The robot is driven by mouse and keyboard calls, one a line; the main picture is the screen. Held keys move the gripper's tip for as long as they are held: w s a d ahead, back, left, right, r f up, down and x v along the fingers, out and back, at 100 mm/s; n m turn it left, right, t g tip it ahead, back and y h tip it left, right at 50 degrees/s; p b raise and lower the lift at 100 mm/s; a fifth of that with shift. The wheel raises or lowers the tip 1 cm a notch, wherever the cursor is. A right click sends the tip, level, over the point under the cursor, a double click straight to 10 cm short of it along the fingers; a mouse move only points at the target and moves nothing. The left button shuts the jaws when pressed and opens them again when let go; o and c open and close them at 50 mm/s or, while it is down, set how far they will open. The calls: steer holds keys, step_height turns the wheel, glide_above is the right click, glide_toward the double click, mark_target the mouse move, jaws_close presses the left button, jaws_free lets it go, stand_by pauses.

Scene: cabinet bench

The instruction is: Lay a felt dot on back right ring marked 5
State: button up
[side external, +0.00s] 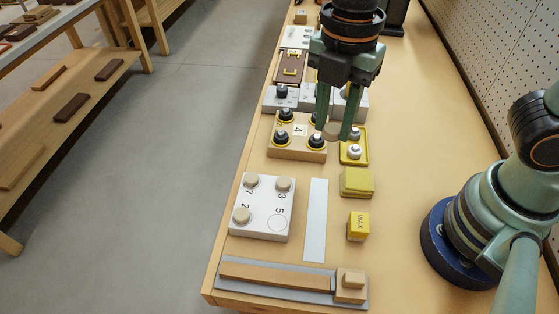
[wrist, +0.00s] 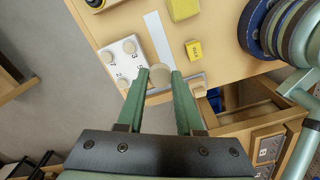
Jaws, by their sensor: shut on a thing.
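My gripper (side external: 334,134) is shut on a tan felt dot (side external: 330,129), held in the air near the wooden knob block. The dot also shows between the fingertips in the wrist view (wrist: 158,73). The white plate (side external: 262,183) lies toward the near end of the bench, apart from my gripper. The ring marked 5 (side external: 275,223) is a bare outline at the plate's lower right in the side view. Tan dots sit at the plate's other three corners, by the marks 7, 3 and 2. The plate also shows in the wrist view (wrist: 118,68), left of my gripper.
A pale strip (side external: 316,215) lies right of the plate. A yellow pad (side external: 356,182) and a yellow WAX block (side external: 358,226) stand beyond it. The wooden block (side external: 288,150) with black knobs stands behind the plate. A grey tray (side external: 240,284) with a wooden bar lies in front.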

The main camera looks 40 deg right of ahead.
jaws_close()
steer(key=shift+a+f, duration=0.3)
glide_toward(278, 223)
steer(key=shift+f, duration=3.15)
steer(key=shift+f, duration=0.25)
steer(key=o, duration=1.2)
jaws_free()
steer(key=shift+o, duration=0.2)
